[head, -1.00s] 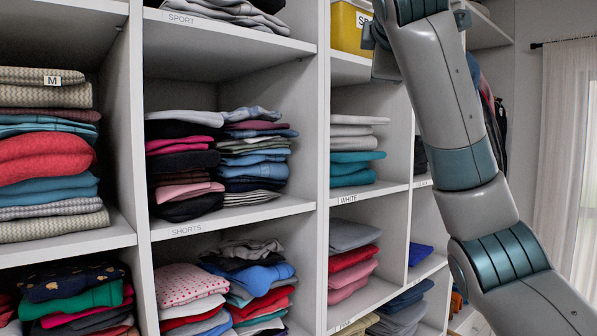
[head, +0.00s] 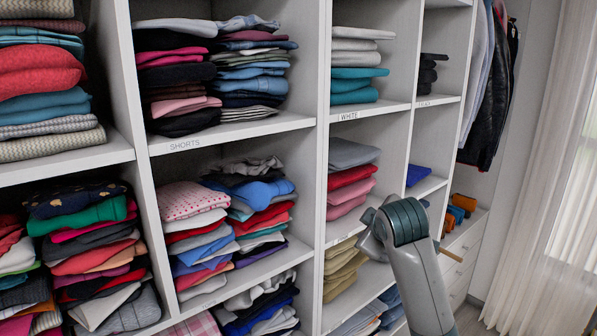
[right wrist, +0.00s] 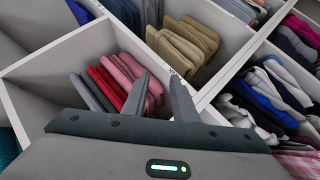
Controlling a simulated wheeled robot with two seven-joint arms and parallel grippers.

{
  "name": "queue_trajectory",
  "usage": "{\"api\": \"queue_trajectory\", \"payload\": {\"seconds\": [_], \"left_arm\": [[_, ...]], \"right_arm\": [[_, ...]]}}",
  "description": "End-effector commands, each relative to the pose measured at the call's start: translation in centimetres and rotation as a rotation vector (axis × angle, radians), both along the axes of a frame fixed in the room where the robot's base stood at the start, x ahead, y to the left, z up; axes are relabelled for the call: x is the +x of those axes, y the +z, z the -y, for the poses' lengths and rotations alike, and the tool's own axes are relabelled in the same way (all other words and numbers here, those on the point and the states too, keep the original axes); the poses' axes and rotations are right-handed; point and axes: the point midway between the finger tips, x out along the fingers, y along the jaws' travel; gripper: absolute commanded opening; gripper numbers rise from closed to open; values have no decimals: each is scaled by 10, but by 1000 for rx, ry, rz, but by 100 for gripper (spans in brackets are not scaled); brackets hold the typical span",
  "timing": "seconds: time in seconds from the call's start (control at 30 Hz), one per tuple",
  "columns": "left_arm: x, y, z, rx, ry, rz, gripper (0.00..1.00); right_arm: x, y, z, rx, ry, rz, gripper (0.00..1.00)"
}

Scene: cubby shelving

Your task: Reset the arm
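My right arm (head: 418,275) reaches in from the lower right of the head view, in front of the lower shelf compartments. The right gripper (right wrist: 160,77) shows in the right wrist view with its two dark fingers apart and nothing between them. It points toward the cubbies, in front of a stack of pink, red and grey folded clothes (right wrist: 121,80). In the head view the fingers are hidden behind my wrist. My left arm and gripper are not in view.
White cubby shelving (head: 322,150) fills most of the head view, with folded clothes in its compartments. A tan stack (head: 342,270) sits close to my right wrist. Hanging dark clothes (head: 490,115) and a pale curtain (head: 555,180) are at the right. Some floor (head: 470,318) shows at lower right.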

Motion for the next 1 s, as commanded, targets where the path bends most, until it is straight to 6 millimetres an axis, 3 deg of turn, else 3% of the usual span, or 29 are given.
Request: {"api": "queue_trajectory", "payload": {"seconds": [0.03, 0.1, 0.27, 0.5, 0.8, 1.0], "left_arm": [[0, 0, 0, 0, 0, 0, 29], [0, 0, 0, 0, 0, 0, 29], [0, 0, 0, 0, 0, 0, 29], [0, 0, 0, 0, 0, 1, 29], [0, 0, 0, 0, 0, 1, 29], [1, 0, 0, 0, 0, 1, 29]], "right_arm": [[-11, -31, 2, 24, -12, -31, 26], [-26, -65, 4, 59, -32, -65, 26], [-68, -139, 10, 133, -82, -144, 26], [-147, -234, 19, 234, -173, -260, 26], [-264, -324, 32, 341, -307, -401, 26], [-350, -364, 41, 399, -409, -491, 26]]}}
